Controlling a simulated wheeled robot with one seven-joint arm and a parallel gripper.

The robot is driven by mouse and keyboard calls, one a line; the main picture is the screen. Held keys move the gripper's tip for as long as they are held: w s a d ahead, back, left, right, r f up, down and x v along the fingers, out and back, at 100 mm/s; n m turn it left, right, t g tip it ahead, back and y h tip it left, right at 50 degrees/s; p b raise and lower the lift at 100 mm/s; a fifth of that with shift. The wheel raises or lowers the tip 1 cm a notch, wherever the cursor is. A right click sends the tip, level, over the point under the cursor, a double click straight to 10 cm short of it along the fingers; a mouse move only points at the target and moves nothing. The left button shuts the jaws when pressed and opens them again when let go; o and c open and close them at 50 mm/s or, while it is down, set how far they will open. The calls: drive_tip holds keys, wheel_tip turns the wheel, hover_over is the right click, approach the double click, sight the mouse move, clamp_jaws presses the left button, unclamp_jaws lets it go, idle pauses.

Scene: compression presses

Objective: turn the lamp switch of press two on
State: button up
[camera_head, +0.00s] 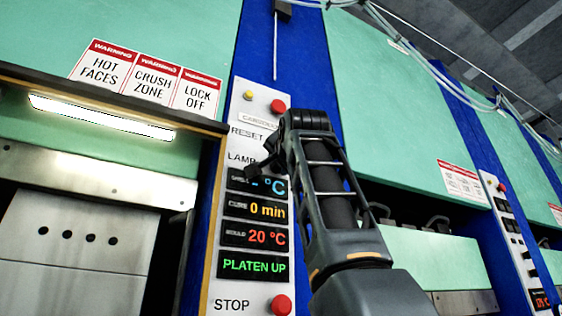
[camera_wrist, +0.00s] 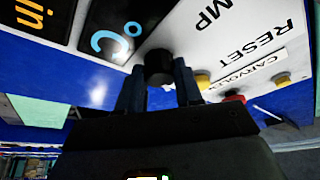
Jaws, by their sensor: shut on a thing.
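The control panel (camera_head: 247,205) of the near press carries a LAMP label, with the lamp switch beside it. In the wrist view the switch is a round black knob (camera_wrist: 158,66) close to the end of the LAMP lettering. My gripper (camera_head: 262,165) is at the LAMP row, and its fingers cover the knob in the head view. In the wrist view my gripper (camera_wrist: 158,85) has one finger on each side of the knob and is shut on it. The knob's turned position cannot be read. A strip lamp (camera_head: 100,117) glows white under the left press hood.
The panel also has a red button (camera_head: 278,106) and a yellow one (camera_head: 248,96) above, displays reading PLATEN UP (camera_head: 254,266), and a red STOP button (camera_head: 281,305) below. Warning signs (camera_head: 144,77) are at left. Another panel (camera_head: 515,240) stands further right.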

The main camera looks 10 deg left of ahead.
drive_tip(key=shift+m+h, duration=0.4)
drive_tip(key=shift+m, duration=0.2)
drive_tip(key=o, duration=1)
drive_tip(key=shift+o, duration=0.2)
drive_tip(key=shift+s, duration=0.1)
drive_tip(key=b+v, duration=0.3)
drive_tip(key=v, duration=0.4)
drive_tip(key=shift+s+d, duration=0.2)
drive_tip(key=shift+s, duration=0.1)
drive_tip(key=shift+f, duration=0.1)
